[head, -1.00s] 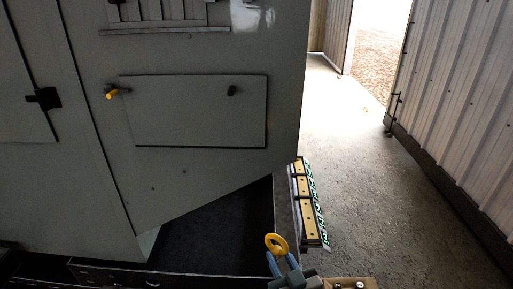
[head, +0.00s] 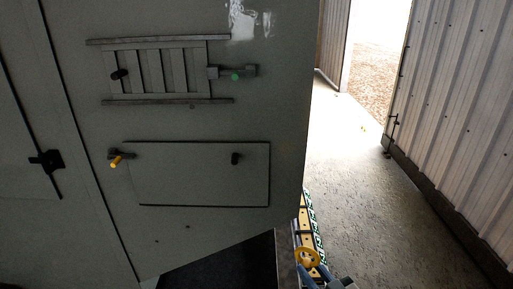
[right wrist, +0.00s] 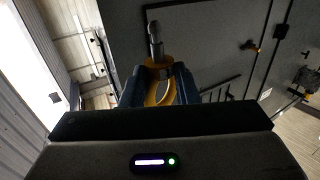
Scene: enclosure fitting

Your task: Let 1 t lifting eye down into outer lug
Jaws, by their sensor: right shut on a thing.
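My right gripper (head: 322,279) is shut on a yellow lifting eye (head: 307,257) at the bottom of the head view. In the right wrist view the eye's yellow ring (right wrist: 162,92) sits between the blue fingers. Its grey shank (right wrist: 154,39) sticks out beyond them, clear of any visible surface. The grey enclosure (head: 210,125) fills the left and middle of the head view. I cannot make out for sure which fitting is the outer lug. My left gripper is not in view.
The enclosure has a louvre (head: 165,70), a rectangular panel (head: 200,175), a yellow-tipped fitting (head: 118,160) and a green-tipped fitting (head: 238,74). A yellow-and-green strip (head: 311,225) runs behind the eye. The concrete floor (head: 365,190) at right is clear up to the corrugated wall (head: 450,110).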

